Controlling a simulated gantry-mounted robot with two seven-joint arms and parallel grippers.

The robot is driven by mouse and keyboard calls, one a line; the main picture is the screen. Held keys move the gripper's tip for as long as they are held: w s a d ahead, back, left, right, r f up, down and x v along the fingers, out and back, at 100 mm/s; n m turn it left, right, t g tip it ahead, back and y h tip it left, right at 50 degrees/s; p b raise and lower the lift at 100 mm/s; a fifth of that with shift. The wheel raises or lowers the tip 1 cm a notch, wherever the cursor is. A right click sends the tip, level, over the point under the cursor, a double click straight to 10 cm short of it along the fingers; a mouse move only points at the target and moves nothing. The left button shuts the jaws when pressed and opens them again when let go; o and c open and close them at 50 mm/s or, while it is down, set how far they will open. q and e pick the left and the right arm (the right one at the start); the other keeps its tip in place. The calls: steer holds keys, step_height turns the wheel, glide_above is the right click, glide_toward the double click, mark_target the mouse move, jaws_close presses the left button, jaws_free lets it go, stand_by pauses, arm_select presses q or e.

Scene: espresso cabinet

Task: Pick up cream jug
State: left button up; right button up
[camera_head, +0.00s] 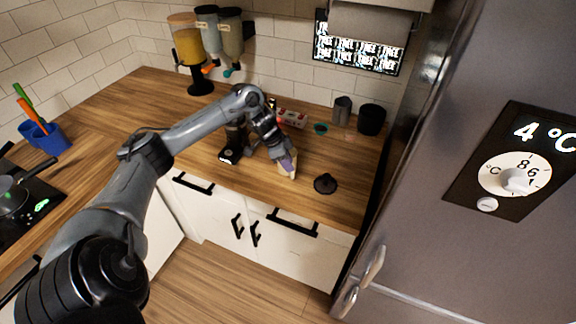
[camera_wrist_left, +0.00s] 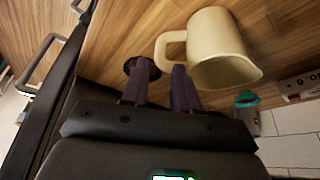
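The cream-coloured jug (camera_wrist_left: 222,48) stands on the wooden counter in the left wrist view, with its handle (camera_wrist_left: 167,50) toward my left gripper (camera_wrist_left: 164,72). The two purple-grey fingers are apart, with the handle just ahead of and between their tips. I cannot tell whether they touch it. In the head view my left gripper (camera_head: 288,164) reaches down over the counter, and only a pale part of the jug (camera_head: 292,174) shows beside the fingers. The rest is hidden behind the gripper. My right gripper is in neither view.
A black round object (camera_head: 325,183) lies right of the jug. Behind are a grey metal pitcher (camera_head: 341,110), a black container (camera_head: 371,119), a teal item (camera_head: 320,128) and a red-white box (camera_head: 293,118). A black device (camera_head: 231,150) stands left. The fridge (camera_head: 470,220) bounds the right.

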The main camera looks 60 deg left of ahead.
arm_select(q)
steer(key=shift+x, duration=3.55)
jaws_close()
